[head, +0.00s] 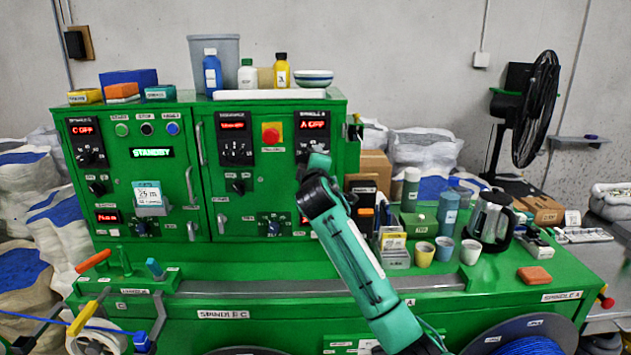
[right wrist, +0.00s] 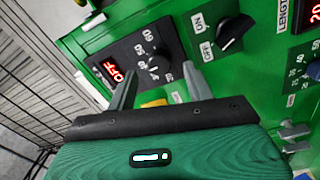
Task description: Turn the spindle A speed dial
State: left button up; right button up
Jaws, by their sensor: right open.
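The spindle A speed dial (right wrist: 158,64) is a black knob with a numbered scale on a black panel. In the right wrist view it lies between and just beyond my fingertips, with no clear contact visible. The red A OFF display (head: 313,125) is above it, and the display (right wrist: 111,69) also shows in the right wrist view. My right gripper (head: 318,162) is at this panel and hides much of the dial in the head view. Its two grey fingers (right wrist: 160,74) are apart, with nothing held. My left gripper is out of view.
A black ON/OFF switch (right wrist: 235,34) sits beside the dial panel. A red emergency button (head: 271,135) and the spindle C panel (head: 87,142) are to the left. Cups (head: 470,252), a coffee pot (head: 490,218) and bottles crowd the bench right of my arm.

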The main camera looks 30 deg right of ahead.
jog(key=b+v, duration=0.2)
jog(key=v, duration=0.7)
jog(key=shift+s+a, duration=0.25)
jog(key=shift+s, duration=0.05)
jog(key=shift+f, duration=0.1)
